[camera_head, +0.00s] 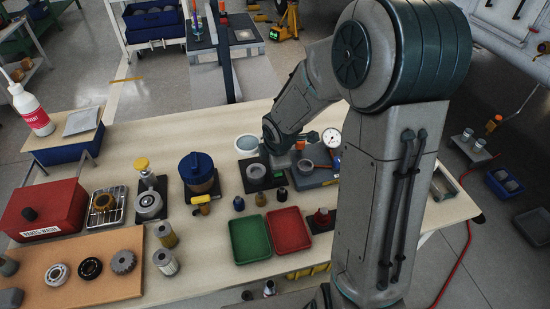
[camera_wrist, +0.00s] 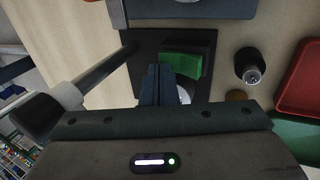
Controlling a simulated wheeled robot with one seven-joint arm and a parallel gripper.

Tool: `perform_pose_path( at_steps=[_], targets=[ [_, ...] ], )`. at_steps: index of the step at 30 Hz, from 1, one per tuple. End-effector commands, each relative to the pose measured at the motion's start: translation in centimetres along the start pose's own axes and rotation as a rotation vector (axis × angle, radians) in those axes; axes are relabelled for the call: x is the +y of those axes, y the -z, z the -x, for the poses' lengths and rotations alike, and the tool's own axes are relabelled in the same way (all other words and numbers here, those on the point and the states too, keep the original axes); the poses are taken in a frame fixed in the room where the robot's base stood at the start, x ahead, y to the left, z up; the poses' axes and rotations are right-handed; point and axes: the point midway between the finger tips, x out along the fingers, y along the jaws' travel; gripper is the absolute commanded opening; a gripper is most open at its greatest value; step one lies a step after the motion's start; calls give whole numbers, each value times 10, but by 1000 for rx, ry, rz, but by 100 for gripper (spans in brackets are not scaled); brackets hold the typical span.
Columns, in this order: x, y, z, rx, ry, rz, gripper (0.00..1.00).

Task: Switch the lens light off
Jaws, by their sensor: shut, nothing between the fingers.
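A round lens (camera_head: 247,144) with a pale, bright face stands near the back middle of the bench. A black square base (camera_wrist: 200,45) shows in the wrist view. A dark post rises from it toward the lower left and ends in a thick dark head (camera_wrist: 38,117). A green rocker-like block (camera_wrist: 183,66) sits on the base. My gripper (camera_wrist: 155,72) is shut and empty, its fingertips just left of the green block. I cannot tell whether they touch. A silvery round part is half hidden behind the fingers.
A black-capped bottle (camera_wrist: 250,65) stands right of the base. A red tray (camera_head: 288,230) and a green tray (camera_head: 249,239) lie in front. A blue-lidded pot (camera_head: 197,172) stands to the left. A gauge (camera_head: 331,138) stands close right of my wrist.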

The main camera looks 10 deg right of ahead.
Motion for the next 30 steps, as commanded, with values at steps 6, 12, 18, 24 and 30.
perform_pose_path(
  at_steps=[6,12,18,24,30],
  targets=[
    [-7,-2,5,-1,-1,-3,0],
    [-13,-2,8,-2,0,-4,0],
    [-14,-2,8,-1,0,-4,0],
    [-12,-2,16,-1,-2,-4,0],
    [-10,-3,54,-3,-4,-6,0]
  ],
)
